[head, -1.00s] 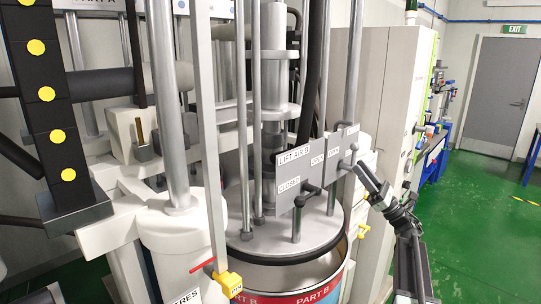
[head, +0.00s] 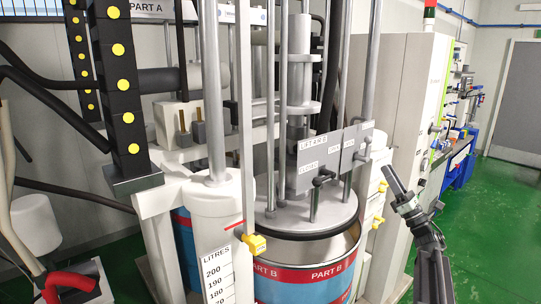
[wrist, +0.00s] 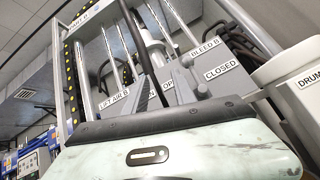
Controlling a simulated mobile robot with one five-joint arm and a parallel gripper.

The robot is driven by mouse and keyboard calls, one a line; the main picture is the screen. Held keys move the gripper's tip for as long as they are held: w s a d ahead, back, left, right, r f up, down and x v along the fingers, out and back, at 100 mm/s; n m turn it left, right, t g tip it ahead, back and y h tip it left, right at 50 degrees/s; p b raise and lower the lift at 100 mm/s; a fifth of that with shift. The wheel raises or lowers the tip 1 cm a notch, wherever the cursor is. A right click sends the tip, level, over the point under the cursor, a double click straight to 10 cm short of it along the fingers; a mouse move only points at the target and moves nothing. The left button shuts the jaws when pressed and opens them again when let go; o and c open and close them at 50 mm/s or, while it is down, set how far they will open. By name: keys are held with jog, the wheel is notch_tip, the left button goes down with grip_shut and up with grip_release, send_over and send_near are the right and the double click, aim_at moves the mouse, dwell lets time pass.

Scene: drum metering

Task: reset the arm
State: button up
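My arm shows at the lower right of the head view, bent upward. My gripper (head: 389,168) points up and left in free space, in front of the pale cabinet and to the right of the drum press. Nothing shows held in it, but its fingers overlap in the picture, so I cannot tell if they are open or shut. In the wrist view, a pale green casing with a black edge fills the bottom. Beyond it are the press columns and the signs LIFT AIR B (wrist: 114,98), CLOSED (wrist: 224,72) and BLEED B (wrist: 205,47).
The PART B drum (head: 300,282) stands under the press plate (head: 300,217). Valve handles sit by the grey panel (head: 322,162), left of my gripper. A LITRES cylinder (head: 212,215) stands in front at left. The pale cabinet (head: 405,95) is behind; green floor (head: 490,220) is open at right.

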jog(key=w+d+f+m+h, duration=0.1)
jog(key=w+f+m+h, duration=0.35)
jog(key=m+h, duration=0.55)
jog(key=w+f+m+h, duration=0.3)
jog(key=f+m+h, duration=0.2)
jog(key=m+h, duration=0.6)
jog(key=s+a+f+m+g+y, duration=0.1)
jog(key=s+a+f+m+g, duration=0.2)
jog(key=f+m+g, duration=0.45)
jog(key=s+a+f+m+g, duration=0.2)
jog(key=f+m, duration=0.2)
jog(key=f, duration=0.6)
jog(key=s+a+f+m+g+y, duration=0.1)
jog(key=s+a+f+g, duration=0.3)
jog(key=s, duration=0.4)
jog(key=s+a+f+m+g+y, duration=0.1)
jog(key=s+a+f+m+g, duration=0.2)
jog(key=s+a, duration=0.4)
jog(key=s+a+f+m+g+y, duration=0.2)
jog(key=s+a+f+g, duration=0.3)
jog(key=s, duration=0.6)
jog(key=shift+a+f+m, duration=0.35)
jog(key=shift+a+f, duration=0.15)
jog(key=shift+f, duration=0.2)
jog(key=shift+w, duration=0.1)
